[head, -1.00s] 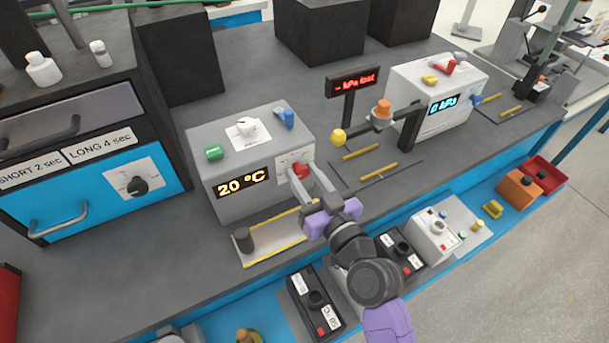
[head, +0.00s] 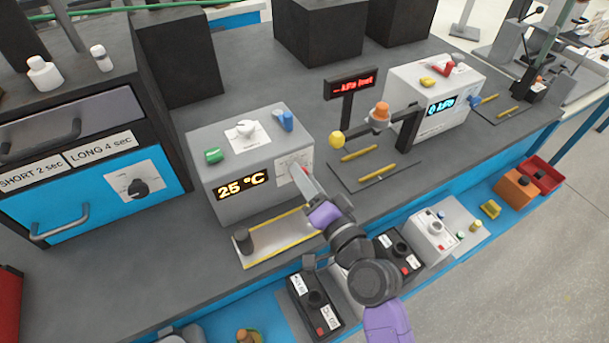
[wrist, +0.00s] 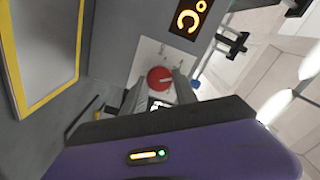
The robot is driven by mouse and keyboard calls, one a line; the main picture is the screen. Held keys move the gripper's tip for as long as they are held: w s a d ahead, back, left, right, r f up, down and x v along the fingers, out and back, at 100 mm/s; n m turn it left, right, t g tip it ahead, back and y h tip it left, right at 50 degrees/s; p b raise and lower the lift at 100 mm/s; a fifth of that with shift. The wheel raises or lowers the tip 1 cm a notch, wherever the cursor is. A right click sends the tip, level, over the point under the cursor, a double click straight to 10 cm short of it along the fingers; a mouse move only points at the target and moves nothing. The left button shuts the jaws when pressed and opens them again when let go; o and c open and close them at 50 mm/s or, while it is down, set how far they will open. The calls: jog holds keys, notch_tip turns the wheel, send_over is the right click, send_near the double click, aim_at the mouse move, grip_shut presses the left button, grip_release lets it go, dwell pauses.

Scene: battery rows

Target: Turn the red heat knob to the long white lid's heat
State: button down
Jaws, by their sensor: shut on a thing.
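The red heat knob (wrist: 159,79) is on the front of the grey heater box (head: 225,205). In the wrist view it sits between my two fingers, with a pale mark on its face. In the head view only a sliver of it shows past my fingers. My gripper (head: 309,186) is shut on the knob, its hand rolled so that one finger mostly hides the other. The orange display (head: 243,185) reads 25 °C. I cannot make out which thing is the long white lid; fine print on the panel around the knob is unreadable.
A yellow-edged plate with a dark peg (head: 243,241) lies in front of the box. A green button (head: 213,156), a white knob (head: 245,129) and a blue switch (head: 286,121) are on the box top. A blue oven (head: 100,190) marked SHORT 2 sec and LONG 4 sec stands left.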

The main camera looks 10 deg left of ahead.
jog(key=m+p, duration=0.2)
jog(key=m, duration=0.6)
jog(key=m+p, duration=0.3)
jog(key=m, duration=0.5)
jog(key=m+p, duration=0.3)
jog(key=m, duration=0.5)
jog(key=shift+f+m, duration=0.35)
jog(key=shift+m, duration=0.05)
jog(key=shift+s, duration=0.1)
jog(key=shift+a, duration=0.1)
jog(key=c, duration=1)
grip_release()
